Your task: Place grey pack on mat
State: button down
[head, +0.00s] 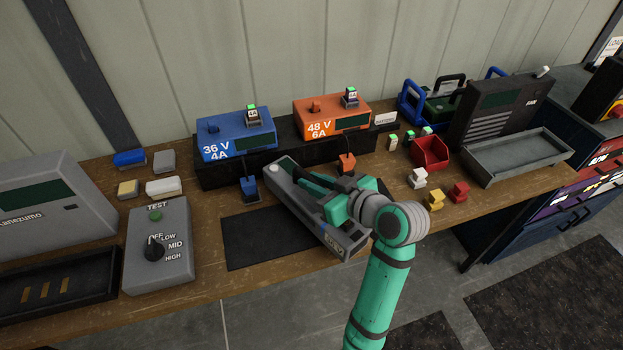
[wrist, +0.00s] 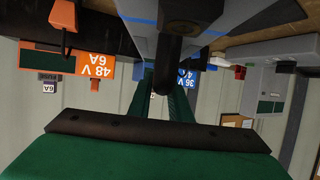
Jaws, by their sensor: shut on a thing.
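The grey pack (head: 342,236) is a long grey bar lying diagonally in the head view, from near the chargers towards the bench's front edge. It crosses over the black mat (head: 258,240), whose left part is bare. I cannot tell whether the pack touches the mat or hangs just above it. My gripper (head: 318,192) is shut on the pack at its upper side; the fingertips are partly hidden by my wrist. In the wrist view the pack (wrist: 222,22) fills the top, close to the camera, and my gripper (wrist: 168,75) reaches to it.
A blue 36 V charger (head: 222,147) and an orange 48 V charger (head: 318,128) stand behind, with blue (head: 249,188) and orange (head: 347,163) plugs in front. A grey test box (head: 158,262) is left of the mat. A red bin (head: 430,152) and small coloured blocks are at right.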

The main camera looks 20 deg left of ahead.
jog(key=shift+w+f, duration=0.15)
jog(key=shift+f, duration=1.45)
jog(key=c, duration=1.6)
grip_release()
jog(key=shift+f, duration=0.2)
jog(key=v, duration=1.2)
